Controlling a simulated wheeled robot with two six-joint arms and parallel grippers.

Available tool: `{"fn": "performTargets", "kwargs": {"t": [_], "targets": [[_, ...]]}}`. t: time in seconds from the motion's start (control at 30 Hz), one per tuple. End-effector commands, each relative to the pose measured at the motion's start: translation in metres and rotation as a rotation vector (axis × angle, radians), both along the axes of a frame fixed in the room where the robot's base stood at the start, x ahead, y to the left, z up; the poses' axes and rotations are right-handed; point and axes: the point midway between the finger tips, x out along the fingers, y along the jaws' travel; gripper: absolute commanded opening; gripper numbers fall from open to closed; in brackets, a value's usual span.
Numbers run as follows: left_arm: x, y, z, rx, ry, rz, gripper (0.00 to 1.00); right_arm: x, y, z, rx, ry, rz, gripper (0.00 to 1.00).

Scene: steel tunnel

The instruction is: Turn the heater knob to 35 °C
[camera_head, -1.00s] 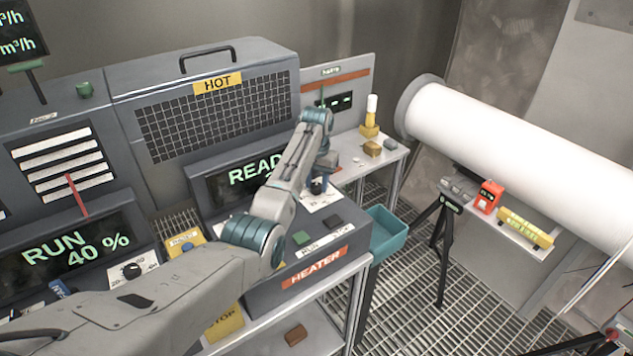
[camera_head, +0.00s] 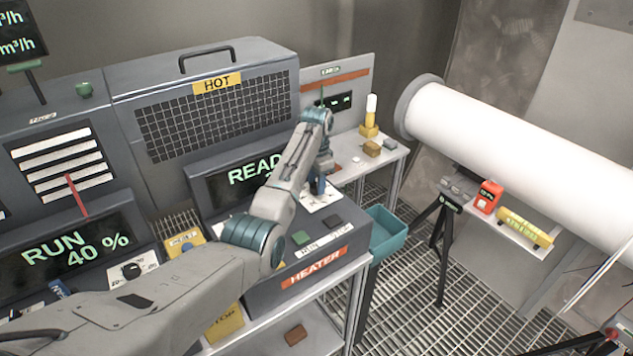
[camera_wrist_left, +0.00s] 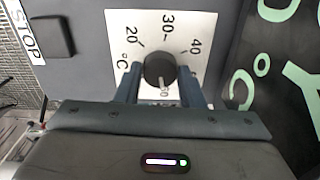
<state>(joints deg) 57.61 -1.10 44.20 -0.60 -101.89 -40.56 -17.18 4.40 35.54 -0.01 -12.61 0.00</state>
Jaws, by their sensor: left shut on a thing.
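The heater knob (camera_wrist_left: 158,68) is round and black, on a white dial plate (camera_wrist_left: 180,25) marked 20, 30 and 40 °C. A pale mark shows on the knob's lower side in the left wrist view; the exact setting is hard to read. My left gripper (camera_wrist_left: 160,84) is shut on the knob, one finger on each side. In the head view my left gripper (camera_head: 318,188) reaches down to the dial plate (camera_head: 322,200) on the heater box (camera_head: 315,270) and hides the knob. The heater display (camera_head: 245,175) reads "READ", with the rest behind my arm.
A "STOP" label and dark button (camera_wrist_left: 48,37) lie left of the dial in the wrist view. A teal bin (camera_head: 388,232) stands right of the heater. Another unit shows "RUN 40 %" (camera_head: 75,250).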

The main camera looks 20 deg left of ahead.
Motion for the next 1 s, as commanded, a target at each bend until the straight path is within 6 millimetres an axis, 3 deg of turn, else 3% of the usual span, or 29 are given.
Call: {"fn": "performTargets", "kwargs": {"t": [0.43, 0.47, 0.57, 0.87, 1.0], "targets": [[0.002, 0.000, 0.004, 0.001, -0.008, -0.009, 0.12, 0.000, 0.000, 0.000, 0.000, 0.000, 0.000, 0.36], [0.002, 0.000, 0.004, 0.001, -0.008, -0.009, 0.37, 0.000, -0.001, 0.000, -0.001, 0.000, 0.000, 0.36], [0.002, 0.000, 0.003, 0.000, -0.008, -0.009, 0.57, 0.000, -0.002, 0.000, -0.002, 0.000, 0.001, 0.36], [0.001, 0.000, 0.002, 0.000, -0.004, -0.009, 0.57, 0.000, -0.005, 0.000, -0.005, 0.000, 0.001, 0.36], [0.002, 0.000, 0.012, 0.000, -0.006, -0.009, 0.57, 0.000, -0.005, -0.008, -0.005, 0.000, 0.001, 0.36]]}}
